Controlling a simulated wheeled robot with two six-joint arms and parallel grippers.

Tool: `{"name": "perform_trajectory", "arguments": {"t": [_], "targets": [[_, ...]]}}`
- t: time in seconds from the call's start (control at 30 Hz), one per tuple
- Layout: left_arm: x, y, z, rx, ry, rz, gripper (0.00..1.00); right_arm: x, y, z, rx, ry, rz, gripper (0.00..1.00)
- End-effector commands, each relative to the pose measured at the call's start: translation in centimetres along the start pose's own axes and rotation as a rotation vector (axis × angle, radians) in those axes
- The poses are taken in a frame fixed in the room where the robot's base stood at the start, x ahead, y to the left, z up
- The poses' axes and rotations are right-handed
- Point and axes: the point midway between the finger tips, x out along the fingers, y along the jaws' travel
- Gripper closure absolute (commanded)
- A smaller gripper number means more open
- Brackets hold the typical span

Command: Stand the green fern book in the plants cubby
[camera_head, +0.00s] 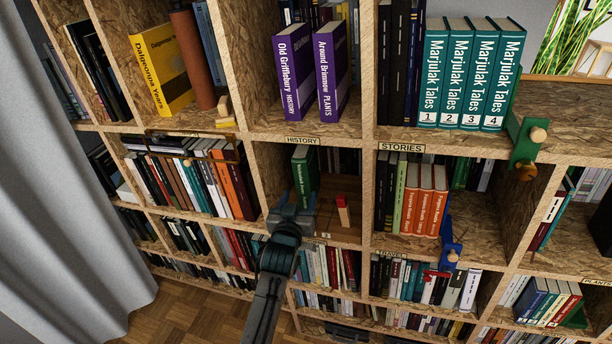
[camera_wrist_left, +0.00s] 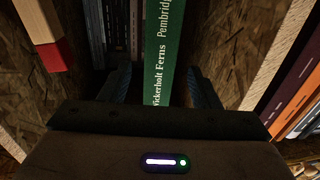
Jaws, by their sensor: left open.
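The green fern book (camera_head: 303,170) stands upright in the middle cubby below the HISTORY label. My left gripper (camera_head: 293,204) is open at the front of this cubby, in front of the book's lower part. In the wrist view its fingers (camera_wrist_left: 162,88) stand on either side of the spine, with gaps showing; its lower end is hidden by the gripper. A PLANTS label (camera_head: 597,281) is on a shelf edge at the far right. The cubby above it is cut by the frame edge. My right gripper is not in view.
Purple books (camera_head: 295,78) stand above. A green bracket-like piece (camera_head: 522,142) sits at a shelf edge.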

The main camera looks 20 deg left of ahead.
Motion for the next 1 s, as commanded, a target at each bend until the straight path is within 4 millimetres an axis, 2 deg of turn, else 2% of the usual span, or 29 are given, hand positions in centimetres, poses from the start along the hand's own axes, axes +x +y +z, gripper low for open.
{"name": "perform_trajectory", "arguments": {"t": [1.0], "targets": [[3.6,0.0,0.1,0.0,0.0,0.0,0.44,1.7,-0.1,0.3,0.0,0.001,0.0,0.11]]}}
